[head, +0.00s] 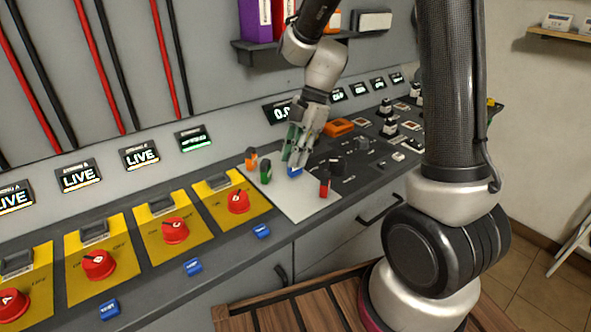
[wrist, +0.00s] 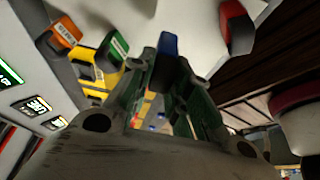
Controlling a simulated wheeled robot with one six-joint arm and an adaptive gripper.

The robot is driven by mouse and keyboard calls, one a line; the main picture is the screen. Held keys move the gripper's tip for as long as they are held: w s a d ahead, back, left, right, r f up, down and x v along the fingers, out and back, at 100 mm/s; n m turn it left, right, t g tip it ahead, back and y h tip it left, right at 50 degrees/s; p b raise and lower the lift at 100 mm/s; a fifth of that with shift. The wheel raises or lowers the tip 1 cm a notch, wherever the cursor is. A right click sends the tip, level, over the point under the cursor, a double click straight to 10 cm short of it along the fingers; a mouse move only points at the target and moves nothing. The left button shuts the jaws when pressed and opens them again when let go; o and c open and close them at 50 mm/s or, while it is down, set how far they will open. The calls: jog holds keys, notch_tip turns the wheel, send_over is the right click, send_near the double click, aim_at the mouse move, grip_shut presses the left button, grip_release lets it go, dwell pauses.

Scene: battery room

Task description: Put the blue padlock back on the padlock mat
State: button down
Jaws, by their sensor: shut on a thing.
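My gripper (head: 293,163) reaches down over the pale grey padlock mat (head: 305,207) on the console. It is shut on the blue padlock (head: 295,172), which shows just below the fingertips. In the wrist view the blue padlock (wrist: 168,45) sits between the fingertips. The padlock is at or just over the mat's back part; I cannot tell whether it touches. Most of it is hidden by the fingers.
An orange padlock (head: 251,159) and a green padlock (head: 265,171) stand left of my gripper, and a red one (head: 325,183) stands to the right. Red rotary switches (head: 238,202) on yellow plates line the left. The mat's front part is bare.

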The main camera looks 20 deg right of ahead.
aim_at(294, 169)
jog(key=shift+f, duration=2.05)
jog(key=shift+f, duration=0.1)
jog(key=c, duration=1.3)
grip_release()
jog(key=v, duration=1.1)
jog(key=s+d+r+m+t+h, duration=0.1)
jog(key=s+d+r+m+t, duration=0.1)
jog(key=s+m, duration=0.4)
jog(key=s+d+r+m+t+h, duration=0.2)
jog(key=s+d+r+m, duration=0.2)
jog(key=s+m, duration=0.3)
jog(key=s+d+r+m+t+h, duration=0.1)
jog(key=s+d+r+m, duration=0.2)
jog(key=s+m, duration=0.3)
jog(key=shift+s+d+r+m+t, duration=0.1)
jog(key=shift+s+d+m+t, duration=0.1)
jog(key=shift+d+m, duration=0.35)
jog(key=shift+s+d+m+t, duration=0.2)
jog(key=shift+d+m, duration=0.05)
jog(key=shift+m, duration=0.5)
